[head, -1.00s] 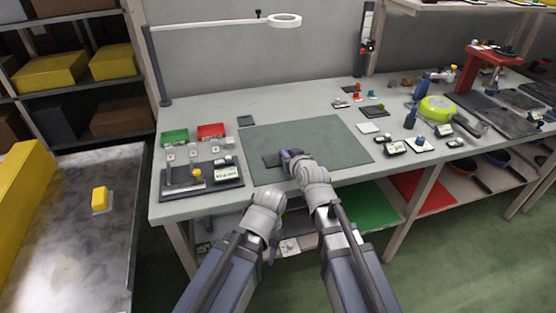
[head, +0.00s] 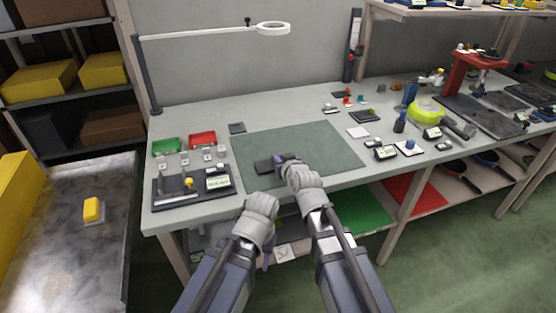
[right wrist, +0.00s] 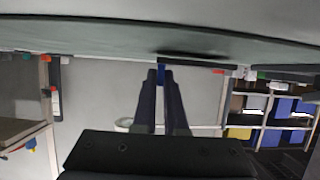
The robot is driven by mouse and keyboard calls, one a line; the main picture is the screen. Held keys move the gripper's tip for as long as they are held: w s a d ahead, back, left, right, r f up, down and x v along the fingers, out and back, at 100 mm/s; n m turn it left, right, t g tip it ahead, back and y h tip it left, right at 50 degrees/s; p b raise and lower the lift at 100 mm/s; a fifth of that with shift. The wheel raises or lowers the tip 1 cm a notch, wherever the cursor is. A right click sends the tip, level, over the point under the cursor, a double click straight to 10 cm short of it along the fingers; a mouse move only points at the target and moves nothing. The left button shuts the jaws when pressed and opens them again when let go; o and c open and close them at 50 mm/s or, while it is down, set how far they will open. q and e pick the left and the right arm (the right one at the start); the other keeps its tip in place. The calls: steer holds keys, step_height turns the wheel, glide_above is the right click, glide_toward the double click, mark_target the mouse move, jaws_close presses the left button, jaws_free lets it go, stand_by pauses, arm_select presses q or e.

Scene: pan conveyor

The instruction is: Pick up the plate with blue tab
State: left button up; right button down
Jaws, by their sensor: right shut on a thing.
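A small dark plate (head: 264,167) shows at the green mat (head: 310,145) on the bench. My right gripper (head: 283,160) is at the plate's right end. In the right wrist view, the fingers (right wrist: 161,72) are shut on a blue tab (right wrist: 161,70), with the dark plate (right wrist: 200,57) beyond the tips. I cannot tell whether the plate touches the mat. My left gripper (head: 267,258) hangs at the bench's front edge, lower than the top, apart from the plate. Its jaws are too small and partly hidden to read.
A dark tray (head: 165,197) with a yellow-topped part stands left of the mat. Green (head: 166,147) and red (head: 203,139) bins are behind it. Several small parts and a green round tool (head: 425,110) are on the right. The rest of the mat is clear.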

step_height(320, 180, up, 10)
steer(key=p, duration=0.9)
steer(key=shift+f, duration=0.25)
steer(key=shift+f, duration=0.1)
